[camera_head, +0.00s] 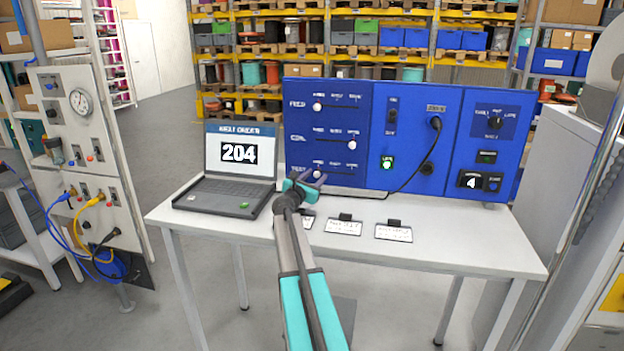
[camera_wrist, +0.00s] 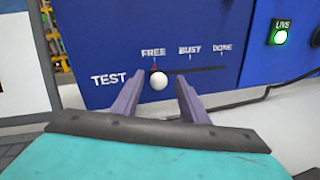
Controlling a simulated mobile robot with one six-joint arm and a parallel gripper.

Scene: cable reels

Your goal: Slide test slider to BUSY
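The TEST slider is on the lower left of the blue panel (camera_head: 450,135). Its white knob (camera_wrist: 158,81) stands at the FREE mark, the left end of its track; BUSY is the middle mark and DONE the right one. In the head view the knob (camera_head: 317,174) shows just above my gripper (camera_head: 307,180). In the wrist view my gripper (camera_wrist: 160,92) is open, with one finger on each side of the knob. A gap shows between the knob and each finger, and I cannot tell whether the fingers reach around it in depth.
Two more sliders sit above, with knobs at the left (camera_head: 317,106) and right (camera_head: 353,145). A laptop (camera_head: 228,185) showing 204 stands left on the white table (camera_head: 450,242). A black cable (camera_head: 418,172) hangs from the panel. Label cards (camera_head: 343,227) lie in front.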

